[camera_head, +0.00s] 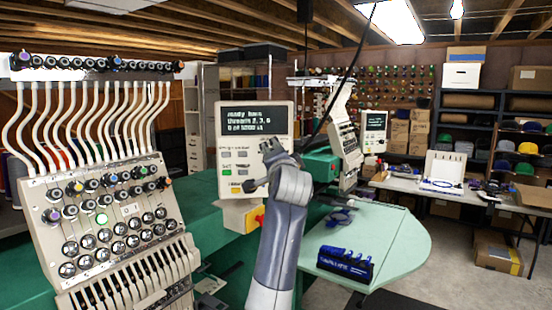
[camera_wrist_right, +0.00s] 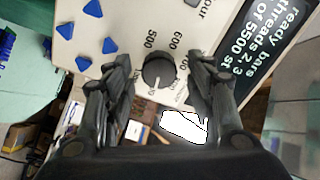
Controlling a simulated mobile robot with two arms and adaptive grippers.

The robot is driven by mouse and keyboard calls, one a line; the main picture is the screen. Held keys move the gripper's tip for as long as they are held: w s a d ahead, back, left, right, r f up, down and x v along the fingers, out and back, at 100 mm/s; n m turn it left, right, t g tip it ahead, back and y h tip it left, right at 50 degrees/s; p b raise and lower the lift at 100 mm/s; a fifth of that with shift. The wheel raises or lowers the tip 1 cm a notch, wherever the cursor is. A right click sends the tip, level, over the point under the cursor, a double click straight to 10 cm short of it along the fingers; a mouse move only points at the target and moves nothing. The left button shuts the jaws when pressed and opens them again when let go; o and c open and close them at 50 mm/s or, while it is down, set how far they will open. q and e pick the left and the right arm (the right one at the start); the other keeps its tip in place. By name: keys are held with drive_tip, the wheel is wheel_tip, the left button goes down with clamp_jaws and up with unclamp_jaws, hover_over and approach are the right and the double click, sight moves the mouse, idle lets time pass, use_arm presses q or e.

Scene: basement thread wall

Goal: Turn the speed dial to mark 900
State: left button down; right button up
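The black round speed dial (camera_wrist_right: 158,70) sits on the pale control panel (camera_wrist_right: 115,45) in the right wrist view. Printed marks 500, 600 and 700 show around its upper side. A light line on the dial points down and slightly left; the mark there is not readable. My right gripper (camera_wrist_right: 161,74) is open, with one finger on each side of the dial and small gaps between. In the head view the right gripper (camera_head: 258,170) is at the panel's lower right and hides the dial. The panel's screen (camera_head: 257,120) shows text. My left gripper is not in view.
A many-needle embroidery head (camera_head: 115,225) with thread tubes stands at the left. Blue triangular buttons (camera_wrist_right: 92,8) lie beside the dial on the panel.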

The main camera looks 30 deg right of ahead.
drive_tip(key=v, duration=1.2)
drive_tip(key=shift+w+f, duration=0.1)
drive_tip(key=shift+f, duration=0.05)
idle(0.4)
